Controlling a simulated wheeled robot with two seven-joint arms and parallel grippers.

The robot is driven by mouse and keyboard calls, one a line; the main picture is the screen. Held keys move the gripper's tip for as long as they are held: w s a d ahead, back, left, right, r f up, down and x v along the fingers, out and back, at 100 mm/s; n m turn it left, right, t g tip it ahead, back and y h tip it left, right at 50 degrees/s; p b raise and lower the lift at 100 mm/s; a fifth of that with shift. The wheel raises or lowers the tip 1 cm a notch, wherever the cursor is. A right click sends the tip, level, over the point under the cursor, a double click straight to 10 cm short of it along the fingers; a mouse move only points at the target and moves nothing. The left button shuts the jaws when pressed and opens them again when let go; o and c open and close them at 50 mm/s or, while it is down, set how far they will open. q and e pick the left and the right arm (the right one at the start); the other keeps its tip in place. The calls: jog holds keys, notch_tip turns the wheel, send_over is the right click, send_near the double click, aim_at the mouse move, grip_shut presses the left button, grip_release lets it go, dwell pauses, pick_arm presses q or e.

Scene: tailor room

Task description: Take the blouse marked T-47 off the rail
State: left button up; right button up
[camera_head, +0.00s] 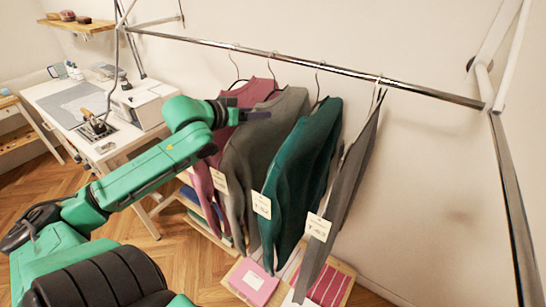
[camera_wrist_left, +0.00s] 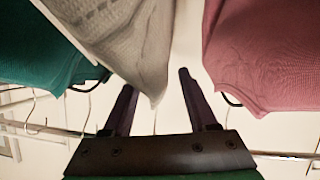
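Several blouses hang on the rail (camera_head: 300,65): a dusky pink one (camera_head: 262,90), a grey one (camera_head: 275,125), a dark green one (camera_head: 300,150) and a darker grey one (camera_head: 345,180) at the right. Paper tags hang from them, such as the tags on the green (camera_head: 262,205) and darker grey (camera_head: 318,227) blouses. I cannot read which is T-47. My left gripper (camera_head: 244,110) is raised at the pink and grey blouses, below the rail. In the left wrist view it is open (camera_wrist_left: 156,82), with the grey blouse's shoulder (camera_wrist_left: 145,50) near and partly between the fingertips. Contact is unclear.
Pink (camera_wrist_left: 260,60) and green (camera_wrist_left: 35,45) blouses flank the fingers closely in the wrist view. A low shelf with a pink box (camera_head: 253,282) stands beneath the blouses. A white worktable (camera_head: 60,100) stands at the left. The wall right of the darker grey blouse is clear.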

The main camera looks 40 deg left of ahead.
pick_arm(q)
jog(key=shift+w, duration=0.1)
grip_shut()
dwell(1.1)
